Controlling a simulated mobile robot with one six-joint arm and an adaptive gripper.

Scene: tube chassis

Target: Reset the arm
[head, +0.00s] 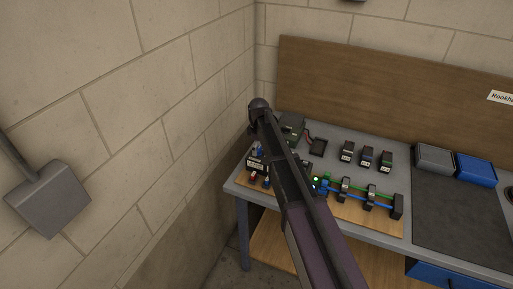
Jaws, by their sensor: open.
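My arm reaches in from the lower edge of the head view and runs up and left over the table, ending at a dark rounded joint near the wall corner. I cannot make out my gripper; no fingertips show. Below the arm lies a wooden board (350,218) with a tube chassis (370,194) of green and blue tubes held in black blocks. A small green light (316,180) glows beside the arm. The arm hides part of the board and whatever lies right behind it.
Several small dark blocks (366,156) stand behind the board. A grey bin (434,158) and a blue bin (475,169) sit at the right, behind a dark mat (460,220). Walls close off the left and back. A grey panel (48,198) hangs at the far left.

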